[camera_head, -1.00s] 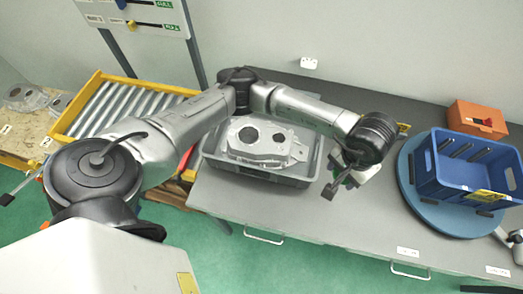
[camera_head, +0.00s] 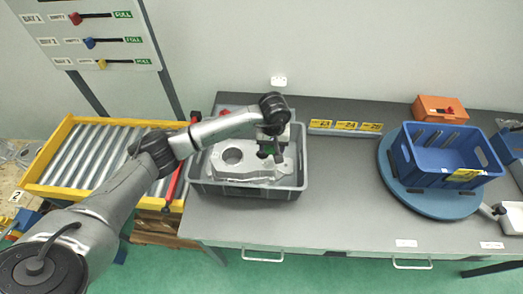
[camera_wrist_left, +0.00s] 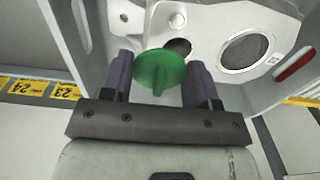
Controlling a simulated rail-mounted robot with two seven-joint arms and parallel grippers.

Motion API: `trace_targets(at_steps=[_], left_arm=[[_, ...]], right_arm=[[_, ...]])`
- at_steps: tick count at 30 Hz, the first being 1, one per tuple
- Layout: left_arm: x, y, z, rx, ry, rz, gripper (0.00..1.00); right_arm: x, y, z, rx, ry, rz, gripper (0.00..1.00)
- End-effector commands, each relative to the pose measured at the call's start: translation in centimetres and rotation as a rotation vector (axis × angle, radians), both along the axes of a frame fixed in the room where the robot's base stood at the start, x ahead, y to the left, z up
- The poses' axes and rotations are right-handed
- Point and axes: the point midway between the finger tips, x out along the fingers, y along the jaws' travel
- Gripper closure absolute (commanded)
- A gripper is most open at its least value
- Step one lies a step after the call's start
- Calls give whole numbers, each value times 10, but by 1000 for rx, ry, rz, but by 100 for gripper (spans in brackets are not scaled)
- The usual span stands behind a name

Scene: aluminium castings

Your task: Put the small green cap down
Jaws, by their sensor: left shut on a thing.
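My left gripper (camera_head: 268,156) is above the right part of the casting in the head view. In the left wrist view the left gripper (camera_wrist_left: 160,84) is shut on the small green cap (camera_wrist_left: 158,68), a round disc held between its two dark fingers. The silver aluminium casting (camera_head: 232,166) lies in a grey tray (camera_head: 243,190) on the bench. Behind the cap, the wrist view shows the casting (camera_wrist_left: 215,20) with a large round hole and a smaller dark hole close to the cap. Whether the cap touches the casting cannot be told. My right gripper does not show.
A blue crate (camera_head: 425,174) stands on a round blue turntable (camera_head: 466,204) at the right. An orange box (camera_head: 421,104) is behind it. Yellow number labels (camera_head: 345,126) stand at the back. A roller conveyor (camera_head: 93,153) is at the left. The bench between tray and turntable is clear.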

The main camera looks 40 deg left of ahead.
Motion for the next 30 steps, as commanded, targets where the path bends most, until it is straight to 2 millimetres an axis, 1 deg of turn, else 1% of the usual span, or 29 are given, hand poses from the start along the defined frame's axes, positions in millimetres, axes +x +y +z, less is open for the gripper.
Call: trace_targets(at_steps=[1,3,6,9,14,17,24,26,30], left_arm=[[0,10,-6,1,3,4,67],[-1,20,-12,1,2,3,67],[0,31,-19,0,1,1,67],[0,37,-23,-1,1,0,67],[0,41,-26,0,0,-1,67],[0,41,-32,-1,1,0,67],[0,40,-61,-1,2,-1,67],[0,40,-64,-1,1,-1,67],[0,41,-65,1,-1,-1,67]], right_arm=[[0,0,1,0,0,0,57],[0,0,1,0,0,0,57],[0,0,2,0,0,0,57],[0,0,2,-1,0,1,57],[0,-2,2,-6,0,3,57],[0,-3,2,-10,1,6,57],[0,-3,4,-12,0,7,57],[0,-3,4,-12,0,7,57],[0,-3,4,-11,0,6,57]])
